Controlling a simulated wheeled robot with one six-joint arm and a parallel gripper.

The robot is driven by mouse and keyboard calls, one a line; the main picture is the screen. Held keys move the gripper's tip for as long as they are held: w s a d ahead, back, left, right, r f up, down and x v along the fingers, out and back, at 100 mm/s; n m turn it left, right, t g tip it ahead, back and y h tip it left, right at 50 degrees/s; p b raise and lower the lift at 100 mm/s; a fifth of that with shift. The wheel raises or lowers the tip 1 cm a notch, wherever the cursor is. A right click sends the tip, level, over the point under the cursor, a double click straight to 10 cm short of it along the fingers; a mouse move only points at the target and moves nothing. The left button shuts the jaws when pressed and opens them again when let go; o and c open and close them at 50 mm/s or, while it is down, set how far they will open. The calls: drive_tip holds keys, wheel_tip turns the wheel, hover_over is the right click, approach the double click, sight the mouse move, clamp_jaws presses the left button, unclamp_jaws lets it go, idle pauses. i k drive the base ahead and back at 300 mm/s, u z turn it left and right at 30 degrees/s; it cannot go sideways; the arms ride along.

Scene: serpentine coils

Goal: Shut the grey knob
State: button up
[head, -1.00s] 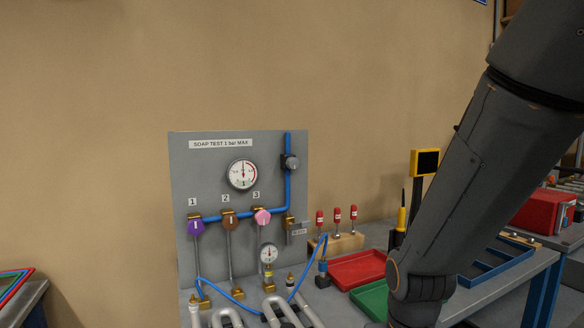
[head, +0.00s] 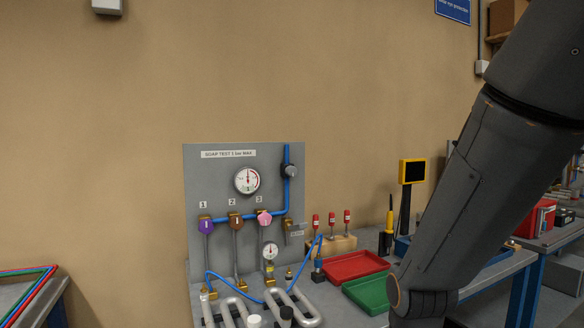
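A grey panel (head: 235,169) stands upright at the back of the bench, labelled as a soap test panel. The grey knob (head: 289,171) sits on the blue vertical pipe at the panel's upper right. I cannot tell from here how far it is turned. A purple knob (head: 206,225), a brown knob (head: 235,221) and a pink knob (head: 265,218) sit in a row under the numbers 1, 2 and 3. My arm comes down at the right, apart from the panel. My gripper is not in view.
A red tray (head: 352,265) and a green tray (head: 362,296) lie right of the panel. Red-handled tools (head: 331,220) stand in a wooden block. Silver coils (head: 285,302) and a blue hose (head: 227,283) lie in front. A yellow-framed screen (head: 412,171) stands behind my arm.

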sight(291, 172)
drive_tip(key=u, duration=0.05)
drive_tip(key=k, duration=0.1)
drive_tip(key=z, duration=1.25)
drive_tip(key=i, duration=1)
drive_tip(key=u, duration=1.05)
